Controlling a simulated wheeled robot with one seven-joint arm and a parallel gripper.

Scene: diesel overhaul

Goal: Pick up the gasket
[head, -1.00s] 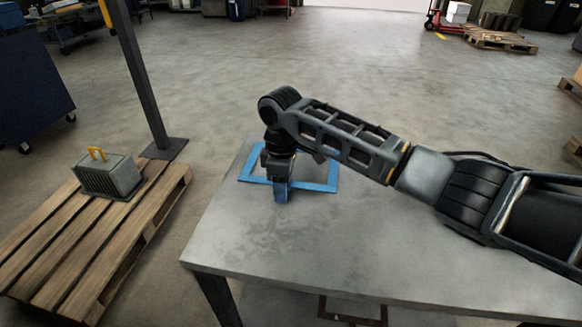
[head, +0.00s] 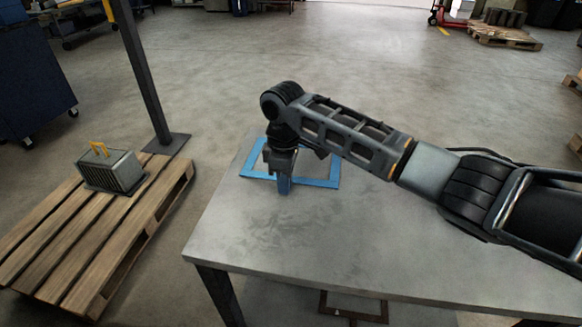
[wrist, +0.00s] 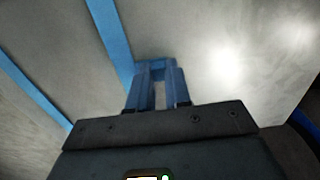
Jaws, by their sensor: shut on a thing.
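The gasket is a flat blue rectangular frame (head: 320,183) lying at the far left part of the grey table. It also shows as blue strips in the wrist view (wrist: 108,38). In the wrist view my gripper (wrist: 156,72) is shut on the gasket, with a narrow gap between the fingers. The exact contact is hard to see, since fingers and gasket are both blue. My wrist hides part of the gasket in the head view.
The grey table (head: 260,240) is bare apart from the gasket. A wooden pallet (head: 75,225) at the left bears a grey finned block with a yellow handle (head: 110,172). A dark post (head: 143,80) stands behind it. A brown frame (head: 352,306) lies below the table.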

